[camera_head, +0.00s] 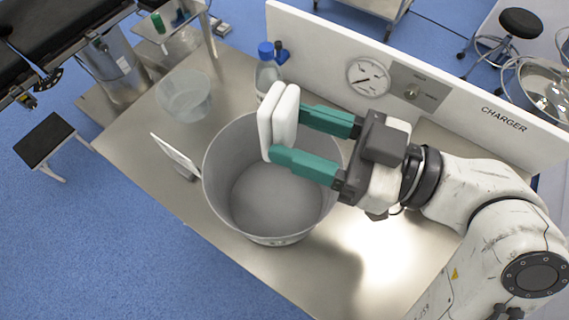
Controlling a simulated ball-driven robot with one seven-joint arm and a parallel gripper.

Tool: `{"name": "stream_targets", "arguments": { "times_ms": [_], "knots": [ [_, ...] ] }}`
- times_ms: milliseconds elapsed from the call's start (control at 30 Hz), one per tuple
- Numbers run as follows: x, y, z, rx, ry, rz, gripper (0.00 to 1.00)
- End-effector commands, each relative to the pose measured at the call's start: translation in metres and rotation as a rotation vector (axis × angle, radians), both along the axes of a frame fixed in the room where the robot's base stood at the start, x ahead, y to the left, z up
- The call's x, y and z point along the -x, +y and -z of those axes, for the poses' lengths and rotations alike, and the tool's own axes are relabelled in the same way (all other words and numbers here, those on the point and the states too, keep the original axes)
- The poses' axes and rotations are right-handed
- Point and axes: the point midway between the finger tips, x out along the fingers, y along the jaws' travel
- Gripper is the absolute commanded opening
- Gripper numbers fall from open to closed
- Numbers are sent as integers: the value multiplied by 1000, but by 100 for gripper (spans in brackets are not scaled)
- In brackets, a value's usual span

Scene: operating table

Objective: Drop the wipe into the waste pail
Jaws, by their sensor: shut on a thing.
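The wipe (279,120) is a thick white folded pad, held upright at the tips of my gripper (287,133). My gripper reaches in from the right, and its two green fingers are shut on the wipe. The waste pail (233,224) is a wide round grey metal bucket standing on the steel table. The fingers and wipe hide part of the pail's far rim.
Behind the pail stand a clear bottle with a blue cap (267,73) and a white panel (335,52) with a gauge. A clear bowl (184,97) and a small tilted white card (176,154) are on the left. The steel table's (385,255) front right is clear.

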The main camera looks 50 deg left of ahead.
Motion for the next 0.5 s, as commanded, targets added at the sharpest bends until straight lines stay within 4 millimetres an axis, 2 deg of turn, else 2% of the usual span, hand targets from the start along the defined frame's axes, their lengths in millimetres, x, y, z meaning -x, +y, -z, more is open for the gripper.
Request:
{"name": "stream_targets", "arguments": {
  "times_ms": [267, 500],
  "knots": [
    [0, 0, 13, 0, 1, 0, 28],
    [0, 0, 40, 0, 2, 0, 28]
  ]
}}
